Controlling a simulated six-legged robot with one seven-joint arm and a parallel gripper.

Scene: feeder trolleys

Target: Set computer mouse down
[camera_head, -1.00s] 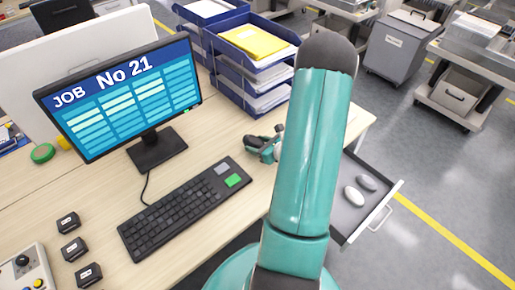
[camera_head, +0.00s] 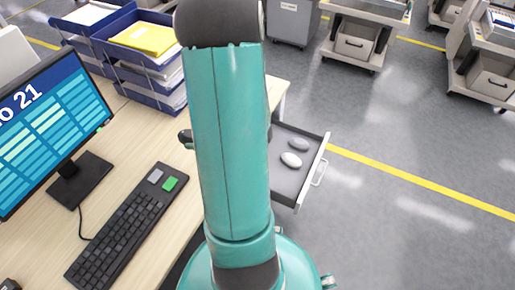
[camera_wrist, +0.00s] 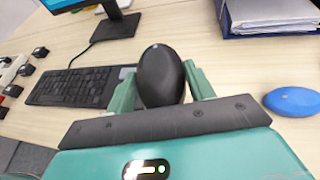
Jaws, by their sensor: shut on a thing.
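In the wrist view, a black computer mouse (camera_wrist: 161,68) is between the two teal fingers of my gripper (camera_wrist: 160,82), which is shut on it. The mouse is over the desk top, beside the keyboard (camera_wrist: 80,86). I cannot tell whether it touches the desk. In the head view, my arm hides most of the gripper; only a small dark part shows at its left edge. The desk (camera_head: 120,130) carries the keyboard, also seen in the head view (camera_head: 125,228). A blue mouse (camera_wrist: 294,101) lies on the desk to the right in the wrist view.
An open drawer (camera_head: 283,186) right of the desk holds a white mouse (camera_head: 291,159) and a grey mouse (camera_head: 299,144). Blue paper trays (camera_head: 118,66) stand at the back of the desk, and a monitor (camera_head: 50,130) stands at left. Bare desk lies between keyboard and trays.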

